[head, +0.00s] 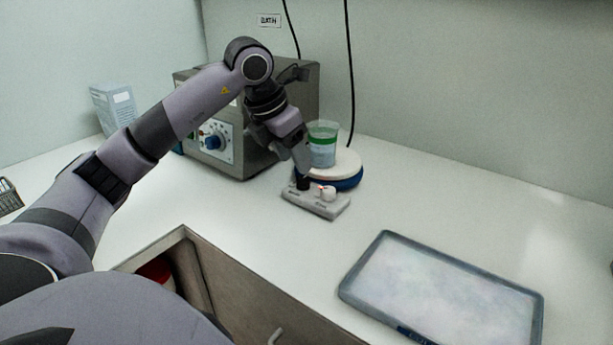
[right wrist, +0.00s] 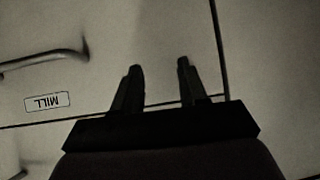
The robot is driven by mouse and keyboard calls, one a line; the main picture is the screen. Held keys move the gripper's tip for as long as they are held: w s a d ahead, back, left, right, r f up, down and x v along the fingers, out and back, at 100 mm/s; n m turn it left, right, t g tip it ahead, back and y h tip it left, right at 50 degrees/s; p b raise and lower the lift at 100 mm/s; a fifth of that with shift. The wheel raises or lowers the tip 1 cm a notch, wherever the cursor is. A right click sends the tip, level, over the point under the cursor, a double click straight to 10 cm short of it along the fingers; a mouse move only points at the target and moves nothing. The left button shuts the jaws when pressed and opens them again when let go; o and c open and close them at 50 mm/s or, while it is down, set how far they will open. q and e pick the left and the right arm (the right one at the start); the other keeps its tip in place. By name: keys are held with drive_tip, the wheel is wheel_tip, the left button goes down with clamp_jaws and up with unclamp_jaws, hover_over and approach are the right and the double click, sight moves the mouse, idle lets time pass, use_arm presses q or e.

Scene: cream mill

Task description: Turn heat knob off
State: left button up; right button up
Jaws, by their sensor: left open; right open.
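A hotplate with a white round top (head: 345,163) and a blue base stands on the counter. Its grey control panel (head: 316,203) points toward me. A white knob (head: 328,194) sits on the panel's right, with a small red light beside it. A dark knob (head: 303,184) is on the left, partly covered by my left gripper (head: 302,175). The gripper points down at that knob; I cannot tell whether they touch. The knob labels are too small to read. My right gripper (right wrist: 157,75) is open and empty in the right wrist view.
A clear beaker with a green band (head: 322,144) stands on the hotplate. A grey metal box with a blue dial (head: 212,142) is behind my left arm. A blue-rimmed tray (head: 391,240) lies at front right. Cabinet fronts with a MILL label (right wrist: 47,102) face my right gripper.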

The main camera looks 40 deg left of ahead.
sight(303, 178)
use_arm(q)
drive_tip(key=shift+x, duration=2.75)
clamp_jaws()
